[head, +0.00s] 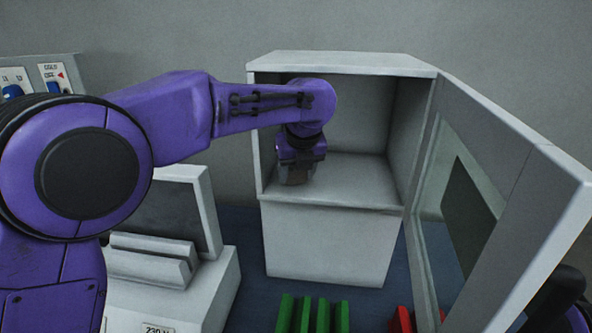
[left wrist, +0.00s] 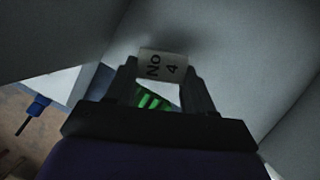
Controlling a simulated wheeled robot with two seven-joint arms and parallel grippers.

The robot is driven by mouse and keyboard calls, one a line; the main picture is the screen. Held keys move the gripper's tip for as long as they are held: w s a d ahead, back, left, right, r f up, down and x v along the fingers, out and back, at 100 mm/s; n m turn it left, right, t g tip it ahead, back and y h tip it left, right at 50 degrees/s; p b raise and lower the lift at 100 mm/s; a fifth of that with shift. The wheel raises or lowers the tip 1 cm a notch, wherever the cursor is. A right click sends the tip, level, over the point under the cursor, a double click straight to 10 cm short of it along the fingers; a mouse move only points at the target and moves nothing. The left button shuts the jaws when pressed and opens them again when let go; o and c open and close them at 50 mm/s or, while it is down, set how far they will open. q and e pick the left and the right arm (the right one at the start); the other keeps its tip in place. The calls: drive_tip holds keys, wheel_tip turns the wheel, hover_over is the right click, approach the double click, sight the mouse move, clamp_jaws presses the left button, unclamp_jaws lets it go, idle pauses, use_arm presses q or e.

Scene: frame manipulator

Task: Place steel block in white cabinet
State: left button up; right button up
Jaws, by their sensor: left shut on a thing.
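The white cabinet (head: 330,240) stands against the back wall with its door (head: 535,165) swung open to the right. My left arm reaches over into its open upper compartment. My left gripper (head: 297,178) points down just above the compartment floor, near the front left. In the left wrist view the gripper (left wrist: 160,85) is shut on the steel block (left wrist: 163,65), a light grey piece marked "No 4". I cannot tell whether the block touches the compartment floor. In the head view the gripper mostly hides the block.
Green upright pieces (head: 315,315) and red ones (head: 403,320) stand in front of the cabinet. A white device marked "230 V" (head: 170,290) stands at the left. A switch panel (head: 40,80) is behind my left arm. The right part of the compartment floor is bare.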

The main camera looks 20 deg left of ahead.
use_arm(q)
drive_tip(key=shift+x, duration=1)
drive_tip(key=shift+w, duration=0.1)
drive_tip(key=shift+d, duration=0.1)
drive_tip(key=o, duration=1.2)
drive_tip(key=shift+f, duration=0.1)
drive_tip(key=v, duration=0.8)
drive_tip(key=shift+b, duration=0.4)
